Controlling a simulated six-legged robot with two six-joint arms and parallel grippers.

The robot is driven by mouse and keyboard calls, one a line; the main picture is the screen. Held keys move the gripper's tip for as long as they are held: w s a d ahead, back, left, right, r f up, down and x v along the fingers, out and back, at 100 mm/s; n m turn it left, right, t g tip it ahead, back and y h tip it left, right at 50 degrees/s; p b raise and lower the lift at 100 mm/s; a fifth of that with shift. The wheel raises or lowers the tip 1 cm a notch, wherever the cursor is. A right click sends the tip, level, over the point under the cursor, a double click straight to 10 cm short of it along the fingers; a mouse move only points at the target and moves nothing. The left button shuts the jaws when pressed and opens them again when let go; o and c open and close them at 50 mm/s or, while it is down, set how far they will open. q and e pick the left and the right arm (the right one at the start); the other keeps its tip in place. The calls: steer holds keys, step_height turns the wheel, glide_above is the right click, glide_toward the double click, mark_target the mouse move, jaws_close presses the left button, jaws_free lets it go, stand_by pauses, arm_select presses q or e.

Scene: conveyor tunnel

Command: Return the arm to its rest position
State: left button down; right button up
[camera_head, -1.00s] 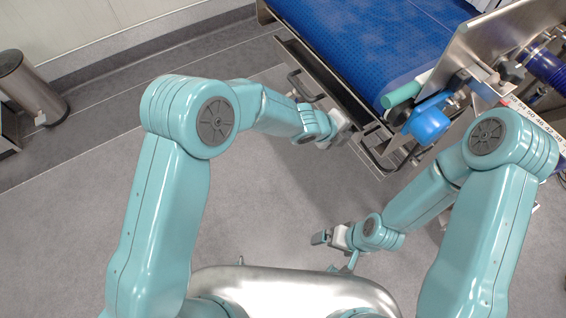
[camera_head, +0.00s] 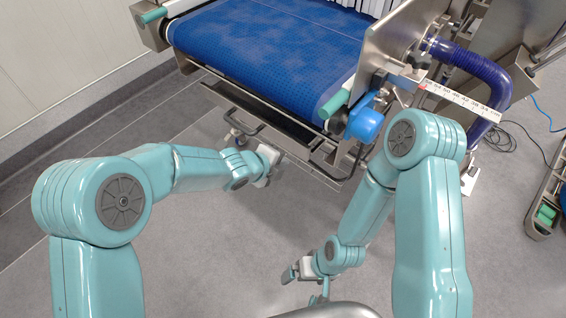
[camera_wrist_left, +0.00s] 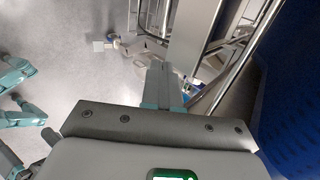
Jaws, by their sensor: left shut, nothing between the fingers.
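My left arm comes in from the left of the head view, and its gripper (camera_head: 270,166) is just in front of the conveyor's lower metal frame. I cannot tell from the head view whether it touches the frame. In the left wrist view the left gripper's fingers (camera_wrist_left: 161,88) are together, with nothing between them. My right arm bends down and inward, and its gripper (camera_head: 290,273) is low over the floor near my silver body. Its fingers are too small there to read.
The conveyor's blue belt (camera_head: 265,55) fills the top middle, with a handle rail (camera_head: 262,128) along its front. A blue knob (camera_head: 366,124) and ruler strip (camera_head: 460,97) are on its right side. A blue hose (camera_head: 480,70) curves behind. Grey floor (camera_head: 220,255) is clear between my arms.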

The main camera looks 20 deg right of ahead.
arm_select(q)
steer(key=p+v, duration=0.1)
steer(key=v, duration=0.6)
steer(key=shift+a+r, duration=0.2)
steer(key=shift+r, duration=0.1)
steer(key=shift+s, duration=0.2)
steer(key=s+a+f+n+g+y, duration=0.2)
steer(key=s+a+f+n, duration=0.5)
steer(key=a+f+n, duration=0.5)
steer(key=s+a+f+n+g, duration=0.1)
steer(key=s+a+f+n, duration=0.2)
steer(key=s+n, duration=0.4)
steer(key=s+a+f+n+g+y, duration=0.1)
steer(key=s+a+f+n, duration=0.3)
steer(key=n, duration=0.7)
steer(key=s+f+g, duration=0.1)
steer(key=s+f, duration=0.1)
steer(key=s, duration=0.2)
steer(key=shift+f+n+y+p, duration=0.3)
steer(key=shift+n+p, duration=0.05)
steer(key=shift+n, duration=0.05)
